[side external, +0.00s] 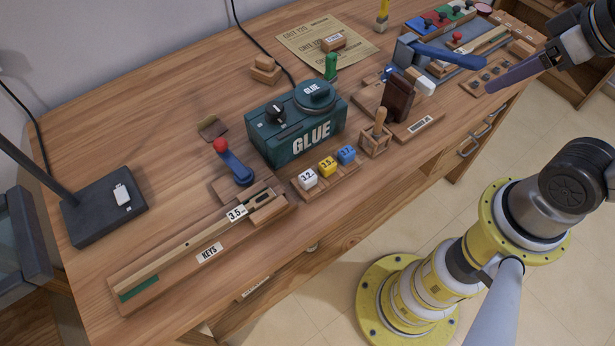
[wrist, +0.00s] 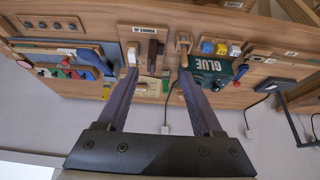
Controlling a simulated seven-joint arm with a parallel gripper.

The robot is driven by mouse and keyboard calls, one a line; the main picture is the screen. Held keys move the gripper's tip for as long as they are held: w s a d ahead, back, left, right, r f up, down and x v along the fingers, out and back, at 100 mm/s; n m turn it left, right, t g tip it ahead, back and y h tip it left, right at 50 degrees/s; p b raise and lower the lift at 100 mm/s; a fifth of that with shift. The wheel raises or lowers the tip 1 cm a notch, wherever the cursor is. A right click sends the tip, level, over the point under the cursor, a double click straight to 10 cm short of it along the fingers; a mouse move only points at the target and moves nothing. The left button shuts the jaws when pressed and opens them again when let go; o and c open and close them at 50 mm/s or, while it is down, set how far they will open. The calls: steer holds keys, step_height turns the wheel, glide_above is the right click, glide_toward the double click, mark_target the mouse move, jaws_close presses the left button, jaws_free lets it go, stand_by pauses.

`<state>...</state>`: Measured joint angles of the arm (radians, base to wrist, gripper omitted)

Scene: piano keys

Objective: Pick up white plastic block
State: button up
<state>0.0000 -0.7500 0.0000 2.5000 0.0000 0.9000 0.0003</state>
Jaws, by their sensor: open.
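A white cube (side external: 308,178) marked 3.2 sits on a small wooden tray (side external: 330,183), left of a yellow cube (side external: 327,166) and a blue cube (side external: 346,155). In the wrist view the white cube (wrist: 234,50) is at the right end of that row. Another small white block (side external: 425,83) is near the dark brown piece on the hammer jig; it also shows in the wrist view (wrist: 132,56). My gripper (wrist: 159,75) is open and empty. In the side view its dark purple finger (side external: 515,75) hangs at upper right, apart from both white blocks.
The green GLUE box (side external: 296,130) stands behind the cube tray. A wooden cage with a peg (side external: 377,138) stands right of the tray. A long KEYS board (side external: 200,245) lies left. A blue lever (side external: 450,55) lies near my finger. Bare bench lies at the left back.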

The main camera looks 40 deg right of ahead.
steer(key=w+a+r+m, duration=0.1)
steer(key=w+r+m, duration=0.35)
steer(key=m, duration=0.65)
steer(key=m+g, duration=0.6)
steer(key=m, duration=0.1)
glide_above(308, 176)
step_height(308, 176, down, 14)
steer(key=f, duration=0.1)
step_height(308, 176, down, 13)
